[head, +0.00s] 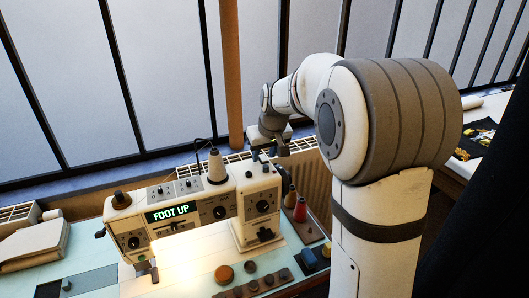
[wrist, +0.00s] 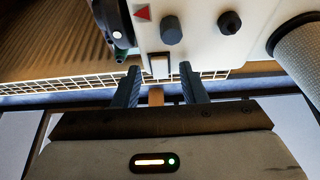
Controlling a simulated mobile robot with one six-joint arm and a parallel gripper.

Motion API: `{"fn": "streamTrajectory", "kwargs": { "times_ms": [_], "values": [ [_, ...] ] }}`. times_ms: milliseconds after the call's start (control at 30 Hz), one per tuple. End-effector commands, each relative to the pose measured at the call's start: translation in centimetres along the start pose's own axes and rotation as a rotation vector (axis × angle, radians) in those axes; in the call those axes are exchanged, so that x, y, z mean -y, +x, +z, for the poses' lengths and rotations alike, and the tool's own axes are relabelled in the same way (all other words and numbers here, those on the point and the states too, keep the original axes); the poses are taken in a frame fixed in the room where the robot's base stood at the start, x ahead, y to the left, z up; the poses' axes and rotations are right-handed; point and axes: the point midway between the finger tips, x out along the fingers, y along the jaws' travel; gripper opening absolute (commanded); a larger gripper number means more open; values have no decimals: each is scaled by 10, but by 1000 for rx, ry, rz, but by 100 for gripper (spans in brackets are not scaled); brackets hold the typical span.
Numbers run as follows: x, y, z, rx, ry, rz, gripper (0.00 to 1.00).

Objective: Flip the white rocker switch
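The white rocker switch (wrist: 159,67) shows in the wrist view as a small pale rectangle in a dark frame, at the edge of the sewing machine's pale panel (wrist: 193,50). My gripper (wrist: 159,76) is open, with one dark finger on each side of the switch in this view. No contact with the switch can be made out. In the head view my gripper (head: 268,149) is above the right end of the sewing machine (head: 184,216). I cannot make out the switch there.
Two dark knobs (wrist: 171,30) and a red triangle mark (wrist: 143,13) are near the switch. A thread cone (head: 216,167) stands on the machine. A radiator and window are behind. Red and dark cones (head: 300,210) stand to the right.

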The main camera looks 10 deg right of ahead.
Motion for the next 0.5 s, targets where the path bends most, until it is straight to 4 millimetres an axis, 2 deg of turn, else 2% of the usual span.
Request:
{"fn": "streamTrajectory", "kwargs": {
  "times_ms": [100, 500],
  "values": [
    [0, 0, 0, 0, 0, 0, 38],
    [0, 0, 0, 0, 0, 0, 5]
  ]
}}
